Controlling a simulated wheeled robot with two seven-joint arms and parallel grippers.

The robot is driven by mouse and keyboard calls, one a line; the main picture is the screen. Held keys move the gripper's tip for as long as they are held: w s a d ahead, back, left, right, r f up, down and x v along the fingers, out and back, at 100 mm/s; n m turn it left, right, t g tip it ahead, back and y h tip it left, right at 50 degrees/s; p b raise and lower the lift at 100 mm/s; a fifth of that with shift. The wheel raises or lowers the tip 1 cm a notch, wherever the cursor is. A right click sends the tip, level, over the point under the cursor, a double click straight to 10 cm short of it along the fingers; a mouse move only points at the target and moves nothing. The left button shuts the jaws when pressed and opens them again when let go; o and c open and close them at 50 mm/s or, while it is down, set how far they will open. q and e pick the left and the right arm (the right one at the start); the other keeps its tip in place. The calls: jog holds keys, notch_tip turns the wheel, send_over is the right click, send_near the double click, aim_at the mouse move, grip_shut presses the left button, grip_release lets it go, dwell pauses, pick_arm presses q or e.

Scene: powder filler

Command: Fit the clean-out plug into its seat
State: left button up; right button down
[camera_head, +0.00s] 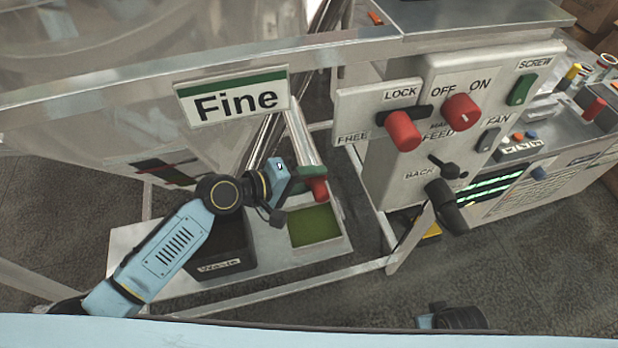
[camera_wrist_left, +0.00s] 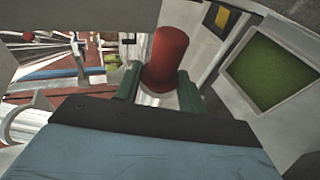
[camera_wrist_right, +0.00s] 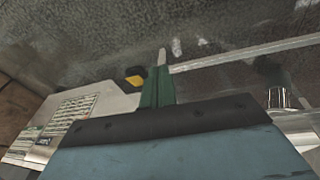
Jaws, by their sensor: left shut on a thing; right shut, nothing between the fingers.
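The clean-out plug shows as a red cylinder (camera_wrist_left: 168,48) with a pale lower part, between the green fingers of my left gripper (camera_wrist_left: 157,88) in the left wrist view. My left gripper is shut on it. In the head view the red plug (camera_head: 319,189) sticks out beside my left gripper (camera_head: 308,174), near the lower end of a sloping steel tube (camera_head: 300,135). I cannot make out the seat, or whether the plug touches the tube. My right gripper (camera_wrist_right: 158,86) is shut and empty over the floor in the right wrist view.
A black bin marked "Waste" (camera_head: 220,267) and a green-floored tray (camera_head: 315,227) stand below my left arm. The control panel (camera_head: 390,170) with red knobs and a black lever is to the right. Open floor (camera_head: 530,270) lies at lower right.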

pick_arm(q)
jog(key=shift+w+a+r, duration=0.25)
jog(key=shift+w+a, duration=0.1)
jog(key=shift+w, duration=0.2)
jog(key=o, duration=1.2)
pick_arm(e)
jog(key=shift+s+a+f, duration=0.1)
pick_arm(q)
jog(key=shift+d+r, duration=0.1)
jog(key=p+v, duration=0.1)
jog(key=v, duration=0.8)
jog(key=s+f+p+v, duration=0.1)
jog(key=v, duration=0.3)
jog(key=shift+s+r+p, duration=0.1)
jog(key=shift+s+p, duration=0.05)
jog(key=shift+p, duration=0.15)
pick_arm(e)
jog(key=s+d+f, duration=0.1)
jog(key=s+f, duration=0.3)
jog(key=f, duration=0.1)
jog(key=shift+d+f+g, duration=0.25)
jog(key=shift+d+g, duration=0.05)
